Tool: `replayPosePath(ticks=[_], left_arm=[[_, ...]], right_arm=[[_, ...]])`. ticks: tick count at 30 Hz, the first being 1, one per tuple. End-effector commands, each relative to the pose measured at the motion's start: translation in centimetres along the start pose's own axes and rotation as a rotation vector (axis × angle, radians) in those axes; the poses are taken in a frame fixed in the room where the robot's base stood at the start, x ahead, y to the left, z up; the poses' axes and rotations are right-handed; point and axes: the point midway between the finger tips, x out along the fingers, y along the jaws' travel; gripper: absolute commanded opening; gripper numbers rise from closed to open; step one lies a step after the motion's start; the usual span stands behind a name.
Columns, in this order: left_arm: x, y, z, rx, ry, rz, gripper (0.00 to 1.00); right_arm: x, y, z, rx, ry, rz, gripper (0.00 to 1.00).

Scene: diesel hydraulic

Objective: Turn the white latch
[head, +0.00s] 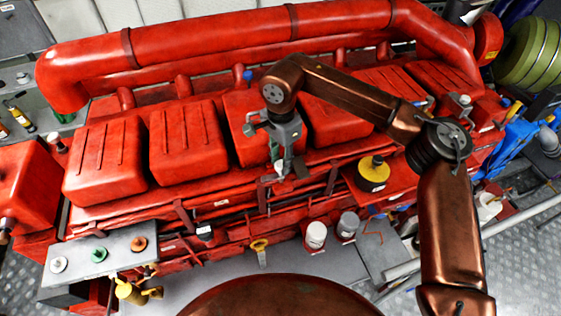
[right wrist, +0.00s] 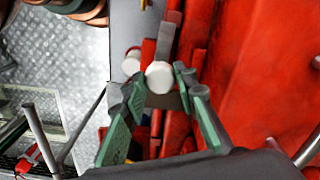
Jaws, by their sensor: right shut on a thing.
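The white latch (right wrist: 160,77) shows as a round white end between the fingertips of my right gripper (right wrist: 160,88) in the right wrist view. The green-padded fingers stand on either side of it, and the gripper is shut on it. In the head view my right gripper (head: 280,170) points down at the front side of the red engine, below the row of red covers. A small white piece shows at its fingertips there; the rest of the latch is hidden by the fingers. My left gripper is not in view.
Red engine covers (head: 187,140) stand close behind the gripper, under a thick red pipe (head: 210,42). A yellow-black cap (head: 373,172) and white-topped canisters (head: 316,235) are to the right. A grey box with buttons (head: 115,243) is at lower left.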

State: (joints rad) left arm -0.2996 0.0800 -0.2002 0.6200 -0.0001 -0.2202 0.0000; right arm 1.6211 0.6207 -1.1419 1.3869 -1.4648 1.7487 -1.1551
Motion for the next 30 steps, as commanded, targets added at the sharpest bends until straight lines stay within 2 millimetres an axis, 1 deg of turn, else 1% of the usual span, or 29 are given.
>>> replayPosePath(ticks=[1, 9, 22, 23, 30], left_arm=[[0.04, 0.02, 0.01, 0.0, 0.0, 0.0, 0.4], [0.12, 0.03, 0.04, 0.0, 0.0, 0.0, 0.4], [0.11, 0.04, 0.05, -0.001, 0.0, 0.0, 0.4], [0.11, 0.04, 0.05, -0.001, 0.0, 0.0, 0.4], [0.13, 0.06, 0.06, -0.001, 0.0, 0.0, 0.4]], right_arm=[[-0.36, -0.14, -0.25, -0.013, 0.003, -0.007, 0.02], [-0.43, -0.17, -0.26, -0.071, 0.004, -0.009, 0.02], [-0.48, -0.21, -0.28, -0.077, 0.005, -0.01, 0.02], [-0.48, -0.21, -0.28, -0.077, 0.005, -0.01, 0.29], [-0.26, -0.12, -0.15, -0.079, 0.003, -0.006, 0.44]])
